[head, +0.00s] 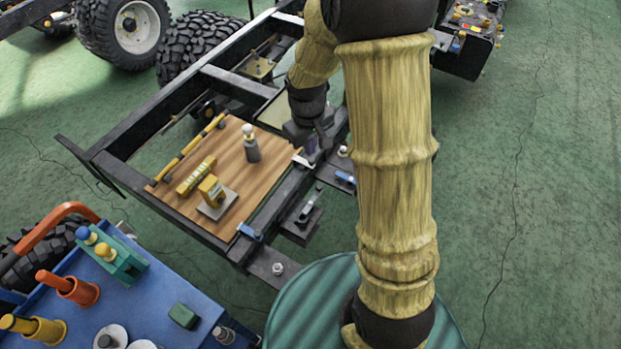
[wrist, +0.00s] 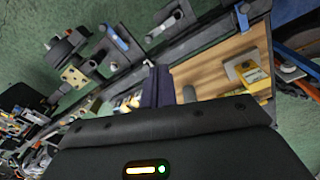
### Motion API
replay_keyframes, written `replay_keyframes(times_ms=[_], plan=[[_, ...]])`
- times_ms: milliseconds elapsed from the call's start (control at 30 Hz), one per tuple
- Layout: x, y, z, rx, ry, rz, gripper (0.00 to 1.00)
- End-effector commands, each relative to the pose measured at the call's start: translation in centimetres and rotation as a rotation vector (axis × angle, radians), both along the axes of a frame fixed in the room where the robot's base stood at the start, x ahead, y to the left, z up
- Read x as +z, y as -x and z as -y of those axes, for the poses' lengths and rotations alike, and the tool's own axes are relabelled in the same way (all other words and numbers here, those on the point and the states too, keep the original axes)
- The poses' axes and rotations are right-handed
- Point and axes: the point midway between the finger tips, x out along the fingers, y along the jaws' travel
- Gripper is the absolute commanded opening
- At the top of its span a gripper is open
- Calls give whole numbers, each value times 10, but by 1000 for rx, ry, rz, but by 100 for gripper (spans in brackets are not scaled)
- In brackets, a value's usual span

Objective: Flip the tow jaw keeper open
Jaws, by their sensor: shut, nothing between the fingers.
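My gripper (head: 310,153) is at the frame's side rail, by the right edge of the wooden board; its fingers (wrist: 158,85) are shut and empty in the wrist view. Two small bracketed parts on the rail could be the tow jaw keeper; I cannot tell which. One has a blue lever (head: 345,178), which also shows in the wrist view (wrist: 118,38). The other is a dark bracket with a grey bar (head: 307,210), which also shows in the wrist view (wrist: 163,27). My gripper is apart from both. My arm and gripper body hide part of the rail.
The wooden board (head: 221,150) bears a yellow block (head: 211,190), a yellow bar and a grey post with a pale knob (head: 250,143). A blue clamp (head: 250,231) sits at its corner. A blue bench (head: 150,300) stands front left. Green floor (head: 530,180) is clear at right.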

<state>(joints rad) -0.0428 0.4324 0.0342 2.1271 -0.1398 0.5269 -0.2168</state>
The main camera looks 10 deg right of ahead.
Motion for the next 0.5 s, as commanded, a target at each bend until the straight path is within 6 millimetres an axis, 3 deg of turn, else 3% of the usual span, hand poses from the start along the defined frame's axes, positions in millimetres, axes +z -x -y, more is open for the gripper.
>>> replay_keyframes(times_ms=[200, 500], plan=[[-35, -41, -9, 147, 35, -71, 0], [-93, -84, -21, 340, 76, -165, 0]])
